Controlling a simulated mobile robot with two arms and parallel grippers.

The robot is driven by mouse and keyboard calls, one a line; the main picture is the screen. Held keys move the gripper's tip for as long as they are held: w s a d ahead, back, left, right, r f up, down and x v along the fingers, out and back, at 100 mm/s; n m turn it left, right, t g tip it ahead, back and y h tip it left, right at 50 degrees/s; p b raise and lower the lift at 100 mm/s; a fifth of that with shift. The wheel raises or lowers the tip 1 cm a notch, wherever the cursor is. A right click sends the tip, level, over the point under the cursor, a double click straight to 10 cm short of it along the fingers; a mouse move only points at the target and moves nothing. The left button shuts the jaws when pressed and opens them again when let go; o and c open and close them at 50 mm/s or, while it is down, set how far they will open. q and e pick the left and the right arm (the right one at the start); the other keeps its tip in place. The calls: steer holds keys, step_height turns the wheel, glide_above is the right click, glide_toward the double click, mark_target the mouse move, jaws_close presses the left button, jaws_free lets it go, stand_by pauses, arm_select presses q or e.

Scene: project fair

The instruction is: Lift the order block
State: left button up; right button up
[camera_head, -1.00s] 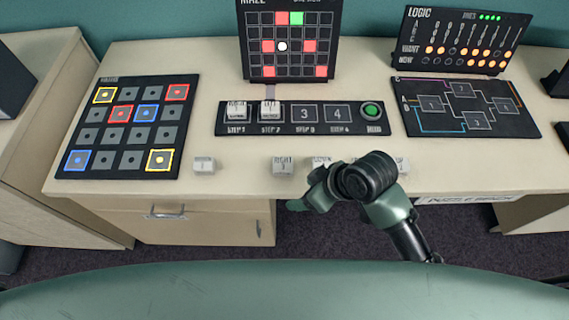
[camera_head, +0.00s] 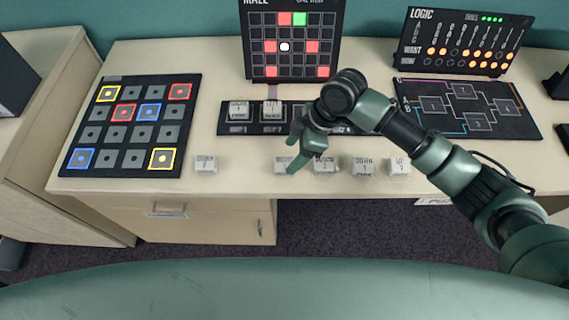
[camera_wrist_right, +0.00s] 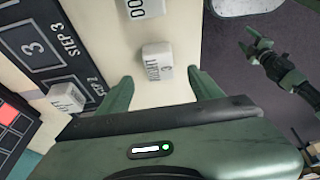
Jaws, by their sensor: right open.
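Several white order blocks stand in a row along the table's front edge. One marked RIGHT (camera_head: 284,166) is partly behind a finger of my right gripper (camera_head: 305,160). A block marked DOWN (camera_head: 324,167) is just right of it. In the wrist view, my right gripper (camera_wrist_right: 160,82) is open and empty, and the RIGHT block (camera_wrist_right: 157,62) lies ahead, between the lines of its fingers, apparently untouched. My left gripper (camera_wrist_right: 251,42) shows small in the wrist view over the dark floor; its opening is unclear.
The step board (camera_head: 225,128) holds two blocks in its first slots; my right arm covers its right part. A tile board (camera_head: 68,150) lies left and a logic board (camera_head: 515,125) right. The maze screen (camera_head: 255,50) stands behind. Another white block (camera_head: 205,165) stands further left.

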mark_target(285, 163)
steer(key=p+x, duration=0.1)
steer(key=x, duration=0.4)
steer(key=shift+d+f, duration=0.15)
steer(key=shift+d, duration=0.05)
jaws_close()
